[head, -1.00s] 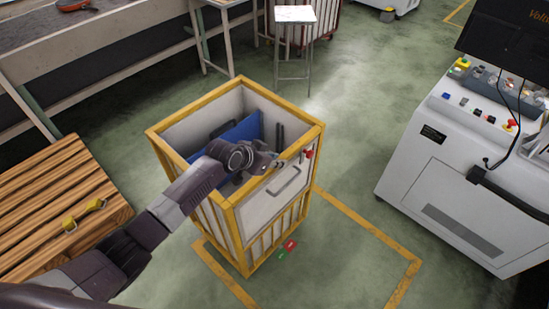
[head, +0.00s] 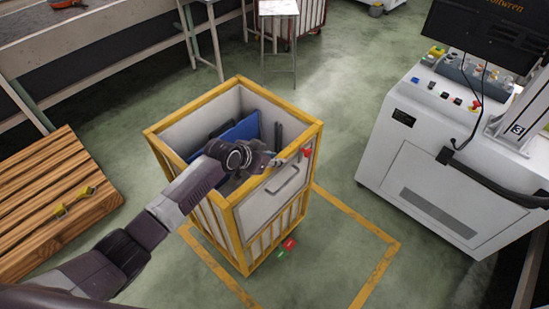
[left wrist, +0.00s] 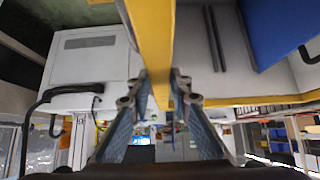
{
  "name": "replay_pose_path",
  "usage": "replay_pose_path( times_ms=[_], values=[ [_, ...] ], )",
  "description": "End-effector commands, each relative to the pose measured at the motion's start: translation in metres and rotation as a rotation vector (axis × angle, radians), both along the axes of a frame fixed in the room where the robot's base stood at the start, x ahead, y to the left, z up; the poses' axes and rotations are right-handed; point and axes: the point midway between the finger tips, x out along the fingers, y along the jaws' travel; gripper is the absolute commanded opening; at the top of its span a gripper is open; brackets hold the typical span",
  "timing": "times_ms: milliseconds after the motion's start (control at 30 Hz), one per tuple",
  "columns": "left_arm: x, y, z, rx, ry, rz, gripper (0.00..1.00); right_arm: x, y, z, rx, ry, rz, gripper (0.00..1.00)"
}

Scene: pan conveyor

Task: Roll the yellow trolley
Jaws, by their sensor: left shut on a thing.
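The yellow trolley (head: 228,205) stands in the middle of the head view. It is a tall box with a yellow frame, pale panels and an open top. A blue panel (head: 236,133) and dark bars are inside it. My left gripper (head: 297,158) reaches across the open top to the right-hand rim. In the left wrist view the yellow rim (left wrist: 155,60) runs between the two fingers, and my left gripper (left wrist: 160,90) is shut on it. My right gripper is not in view.
A white machine (head: 420,170) with a monitor and cables stands at the right. A slatted wooden pallet (head: 50,205) lies at the left. A stool (head: 278,12) and workbenches are behind. Yellow floor lines (head: 370,230) and red and green floor markers (head: 289,244) lie around the trolley's foot.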

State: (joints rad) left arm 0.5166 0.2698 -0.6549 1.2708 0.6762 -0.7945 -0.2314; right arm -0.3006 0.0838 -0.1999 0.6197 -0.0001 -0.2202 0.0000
Motion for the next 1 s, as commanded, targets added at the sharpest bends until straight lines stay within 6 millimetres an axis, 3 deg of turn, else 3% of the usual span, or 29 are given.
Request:
replay_pose_path(
  times_ms=[400, 433, 567, 1000],
  values=[
    [0.0047, 0.0071, 0.0018, 0.009, -0.009, 0.008, 0.0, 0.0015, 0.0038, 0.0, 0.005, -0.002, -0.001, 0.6],
    [0.0049, 0.0072, 0.0019, 0.009, -0.009, 0.008, 0.21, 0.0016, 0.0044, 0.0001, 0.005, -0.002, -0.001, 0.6],
    [0.0046, 0.007, 0.0018, 0.009, -0.009, 0.008, 0.35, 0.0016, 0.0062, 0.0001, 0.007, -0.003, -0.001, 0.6],
    [-0.0001, 0.0086, 0.0071, 0.005, -0.009, 0.006, 0.36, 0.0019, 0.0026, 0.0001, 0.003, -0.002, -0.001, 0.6]
  ],
)
